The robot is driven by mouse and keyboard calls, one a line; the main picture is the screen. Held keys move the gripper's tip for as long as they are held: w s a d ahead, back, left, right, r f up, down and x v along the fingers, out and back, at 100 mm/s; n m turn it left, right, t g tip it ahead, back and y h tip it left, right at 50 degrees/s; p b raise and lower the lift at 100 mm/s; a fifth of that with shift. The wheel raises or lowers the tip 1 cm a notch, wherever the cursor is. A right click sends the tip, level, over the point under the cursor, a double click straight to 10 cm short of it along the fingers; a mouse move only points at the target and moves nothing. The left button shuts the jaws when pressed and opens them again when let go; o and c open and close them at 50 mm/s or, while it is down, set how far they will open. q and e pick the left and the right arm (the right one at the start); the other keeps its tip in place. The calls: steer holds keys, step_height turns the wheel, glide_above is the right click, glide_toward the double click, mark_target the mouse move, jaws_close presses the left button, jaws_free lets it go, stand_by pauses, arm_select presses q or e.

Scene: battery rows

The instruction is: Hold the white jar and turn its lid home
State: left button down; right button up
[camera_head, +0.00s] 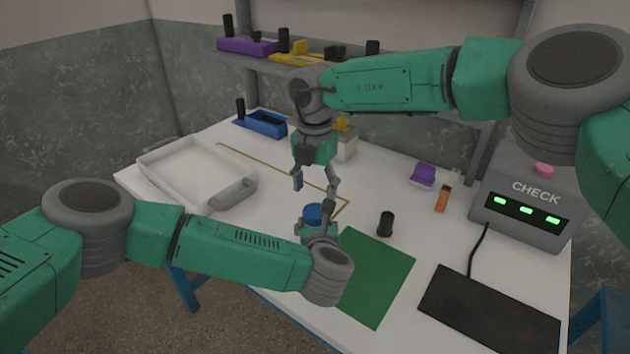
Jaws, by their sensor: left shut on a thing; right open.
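A blue lid (313,213) shows near the middle of the table, on top of the jar. The white jar's body is mostly hidden by my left gripper and wrist. My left gripper (316,228) is shut on the jar at the table's front part. My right gripper (316,188) points down with its fingers apart, just above the blue lid, and holds nothing. A gap shows between its fingertips and the lid. I cannot tell how far the lid is threaded.
A white tray (157,153) stands at the left. A green mat (377,283), black cylinder (385,223), dark pad (488,312) and grey CHECK box (527,215) with lit green lamps lie to the right. A shelf with purple (246,46) and yellow holders (300,59) is behind.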

mark_target(315, 210)
steer(key=n, duration=0.6)
steer(key=shift+r+n, duration=0.25)
steer(key=shift+n, duration=0.15)
steer(key=n, duration=0.4)
steer(key=shift+r, duration=0.15)
steer(key=n, duration=0.4)
steer(key=shift+r, duration=0.15)
steer(key=n, duration=0.6)
steer(key=shift+r, duration=0.2)
steer(key=shift+f, duration=0.15)
steer(key=shift+f, duration=3.9)
